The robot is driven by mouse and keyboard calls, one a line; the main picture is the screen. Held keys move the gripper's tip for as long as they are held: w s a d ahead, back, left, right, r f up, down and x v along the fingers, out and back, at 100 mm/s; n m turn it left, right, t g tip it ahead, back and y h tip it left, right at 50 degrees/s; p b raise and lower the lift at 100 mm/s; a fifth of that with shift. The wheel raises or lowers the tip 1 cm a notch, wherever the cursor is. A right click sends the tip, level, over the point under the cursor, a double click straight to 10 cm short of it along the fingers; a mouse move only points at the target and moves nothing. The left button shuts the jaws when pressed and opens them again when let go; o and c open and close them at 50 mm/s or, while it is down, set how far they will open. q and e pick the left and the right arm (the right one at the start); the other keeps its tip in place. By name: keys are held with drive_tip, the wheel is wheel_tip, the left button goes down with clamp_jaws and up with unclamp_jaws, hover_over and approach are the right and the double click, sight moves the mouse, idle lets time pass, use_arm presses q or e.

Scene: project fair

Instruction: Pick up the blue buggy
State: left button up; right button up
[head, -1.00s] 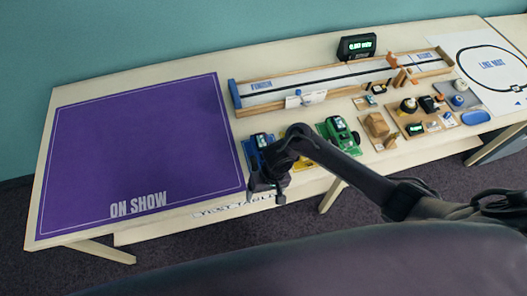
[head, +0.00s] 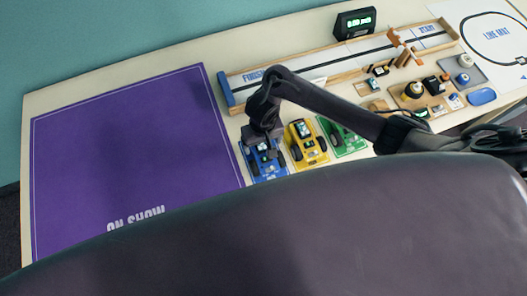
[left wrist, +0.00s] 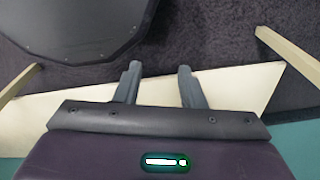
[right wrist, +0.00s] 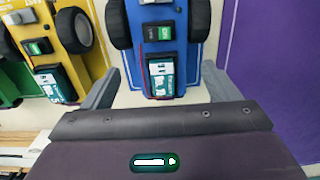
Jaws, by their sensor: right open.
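In the right wrist view the blue buggy (right wrist: 176,60) lies between the spread fingers of my right gripper (right wrist: 160,72), with no clear contact. That gripper is open and empty. My left gripper (left wrist: 158,70) shows only in its own wrist view, open and empty over the floor and a table edge.
A yellow buggy (head: 308,150) stands close to the right of the blue one, then a green buggy (head: 349,143). The purple ON SHOW mat (head: 130,140) is empty. A wooden-edged track (head: 345,62) runs behind the buggies, and a black display (head: 355,23) stands beyond it.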

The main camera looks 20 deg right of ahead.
sight(262, 148)
drive_tip(key=shift+s+f, duration=0.15)
drive_tip(key=shift+f, duration=0.45)
drive_tip(key=shift+s+f, duration=0.15)
drive_tip(key=shift+f, duration=0.4)
wheel_tip(262, 148, down, 2)
drive_tip(key=shift+w+a+f+b, duration=0.15)
drive_tip(key=shift+f+b, duration=0.1)
drive_tip(key=shift+b, duration=0.2)
drive_tip(key=shift+w+f, duration=0.1)
drive_tip(key=shift+f, duration=0.3)
use_arm(q)
drive_tip(key=shift+s+d+f, duration=0.1)
drive_tip(key=shift+s+f, duration=0.6)
drive_tip(key=shift+s, duration=0.25)
use_arm(e)
drive_tip(key=c, duration=0.9)
